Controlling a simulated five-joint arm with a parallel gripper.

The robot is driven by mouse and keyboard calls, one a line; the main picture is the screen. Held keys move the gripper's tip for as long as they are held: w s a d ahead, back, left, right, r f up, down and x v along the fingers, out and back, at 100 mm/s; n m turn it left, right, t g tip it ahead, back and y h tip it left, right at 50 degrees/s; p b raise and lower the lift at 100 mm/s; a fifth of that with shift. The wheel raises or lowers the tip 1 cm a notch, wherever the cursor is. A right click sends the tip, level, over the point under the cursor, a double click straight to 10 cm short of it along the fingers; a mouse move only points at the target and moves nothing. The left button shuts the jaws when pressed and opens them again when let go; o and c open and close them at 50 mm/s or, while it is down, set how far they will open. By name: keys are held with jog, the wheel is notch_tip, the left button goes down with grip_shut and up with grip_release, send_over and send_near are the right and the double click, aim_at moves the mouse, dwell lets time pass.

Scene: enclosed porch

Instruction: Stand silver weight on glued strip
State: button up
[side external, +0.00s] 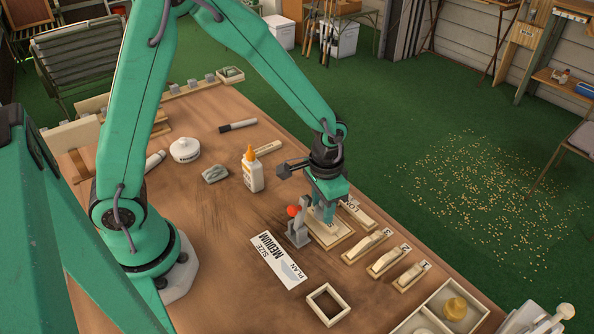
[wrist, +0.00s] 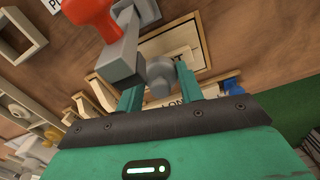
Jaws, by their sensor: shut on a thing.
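My gripper (side external: 325,218) is low over a small wooden frame (side external: 332,239) near the right edge of the table. In the wrist view, the silver weight (wrist: 160,78), a grey knobbed piece, sits between the two fingers of my gripper (wrist: 160,82), which are shut on it. Pale wooden pieces (wrist: 167,45) lie inside the frame beyond the weight; I cannot tell which is the glued strip. Whether the weight touches the wood is hidden. A grey clamp with a red knob (side external: 293,211) stands close at the left of my gripper.
A size card (side external: 278,260), an empty frame (side external: 328,304), several labelled wooden blocks (side external: 386,260) and a divided tray (side external: 445,312) are nearer the front.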

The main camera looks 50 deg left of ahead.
jog(key=shift+f, duration=0.4)
dwell(0.3)
jog(key=o, duration=1.8)
jog(key=shift+o, duration=0.2)
jog(key=shift+r, duration=0.15)
jog(key=shift+r, duration=3.35)
jog(key=shift+r, duration=0.15)
notch_tip(320, 180, up, 8)
jog(key=shift+f, duration=0.25)
